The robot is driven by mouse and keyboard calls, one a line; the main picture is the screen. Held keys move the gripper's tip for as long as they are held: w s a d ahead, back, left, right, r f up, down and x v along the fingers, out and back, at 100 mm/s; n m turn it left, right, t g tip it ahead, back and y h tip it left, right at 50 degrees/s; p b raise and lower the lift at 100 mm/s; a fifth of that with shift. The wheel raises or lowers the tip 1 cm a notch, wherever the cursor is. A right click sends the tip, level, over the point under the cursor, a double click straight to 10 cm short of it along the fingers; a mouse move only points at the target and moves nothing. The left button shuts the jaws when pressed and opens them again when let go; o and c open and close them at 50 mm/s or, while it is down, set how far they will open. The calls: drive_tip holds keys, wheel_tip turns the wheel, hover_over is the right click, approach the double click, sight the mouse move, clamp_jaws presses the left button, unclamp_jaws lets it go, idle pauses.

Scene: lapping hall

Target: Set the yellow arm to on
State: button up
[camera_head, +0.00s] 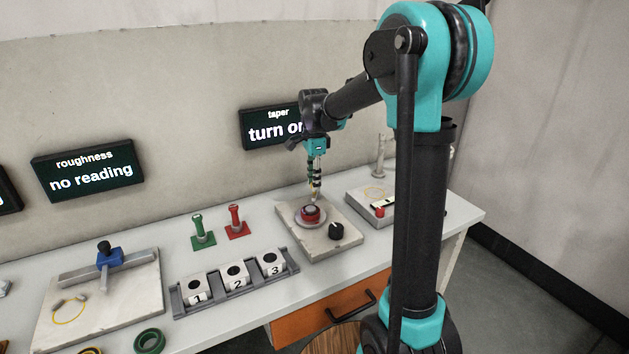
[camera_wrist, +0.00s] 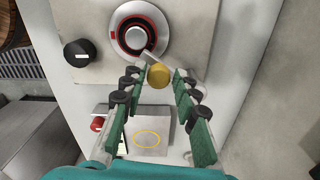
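The yellow arm shows in the wrist view as a short grey lever with a round yellow end (camera_wrist: 159,76), beside a red and dark round fixture (camera_wrist: 138,38). In the head view the fixture (camera_head: 310,215) sits on a pale plate (camera_head: 345,247), with my gripper (camera_head: 315,187) above it and largely covering the yellow end. In the wrist view my gripper (camera_wrist: 159,74) is open, its fingertips on either side of the yellow end with gaps showing. Whether it touches is not clear. A "taper" display (camera_head: 270,127) reads "turn o", the rest hidden by my arm.
A black knob (camera_head: 336,231) is on the same plate, near the fixture. A panel with a red button (camera_head: 380,212) lies to the right. Green (camera_head: 203,235) and red (camera_head: 237,224) stands and a numbered block rack (camera_head: 234,283) are to the left.

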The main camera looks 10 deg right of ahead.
drive_tip(key=shift+o, duration=1)
drive_tip(key=shift+r, duration=0.1)
wheel_tip(320, 180, up, 12)
